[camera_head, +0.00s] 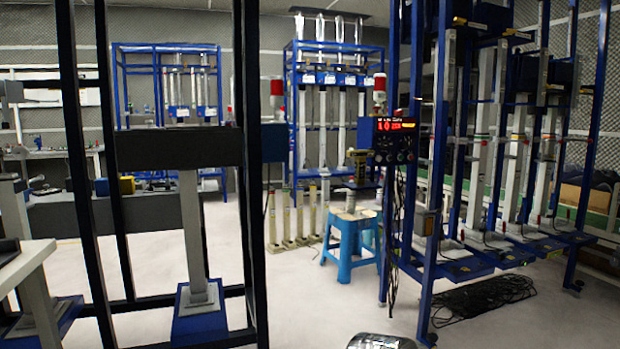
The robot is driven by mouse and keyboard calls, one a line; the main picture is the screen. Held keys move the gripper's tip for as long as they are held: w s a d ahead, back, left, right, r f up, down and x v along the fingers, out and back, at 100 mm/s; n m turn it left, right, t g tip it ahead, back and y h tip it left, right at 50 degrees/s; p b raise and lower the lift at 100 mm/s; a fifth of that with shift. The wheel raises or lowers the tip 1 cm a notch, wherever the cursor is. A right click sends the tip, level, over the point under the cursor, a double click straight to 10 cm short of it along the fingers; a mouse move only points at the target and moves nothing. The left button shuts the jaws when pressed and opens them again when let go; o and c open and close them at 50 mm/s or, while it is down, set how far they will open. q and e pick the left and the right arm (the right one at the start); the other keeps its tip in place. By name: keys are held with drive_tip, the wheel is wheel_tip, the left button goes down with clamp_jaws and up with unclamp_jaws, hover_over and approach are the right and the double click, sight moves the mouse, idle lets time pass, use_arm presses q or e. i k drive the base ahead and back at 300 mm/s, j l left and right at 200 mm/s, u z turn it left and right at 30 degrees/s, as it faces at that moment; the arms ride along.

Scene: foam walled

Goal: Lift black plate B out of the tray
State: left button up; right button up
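I see no black plate and no tray in the head view. Neither of my grippers shows in it. A shiny, rounded silver-grey thing (381,341) is cut off by the bottom edge, right of centre. I cannot tell what it is.
A dark frame (180,148) stands close on the left. A tall blue rack (430,190) with a control box (393,140) stands on the right, black cables (485,298) heaped at its foot. A blue stool (350,235) stands mid-room. Pale floor (310,300) between them is clear.

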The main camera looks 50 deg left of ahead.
sight(149, 123)
drive_tip(key=i+u, duration=0.1)
drive_tip(key=u, duration=0.35)
drive_tip(key=i+u, duration=0.1)
drive_tip(key=u, duration=0.3)
drive_tip(key=l+u, duration=0.1)
drive_tip(key=u, duration=0.35)
drive_tip(key=i+l+u, duration=0.1)
drive_tip(key=u, duration=0.35)
drive_tip(key=l+u, duration=0.15)
drive_tip(key=u, duration=0.95)
drive_tip(key=i+z, duration=0.15)
drive_tip(key=z, duration=0.55)
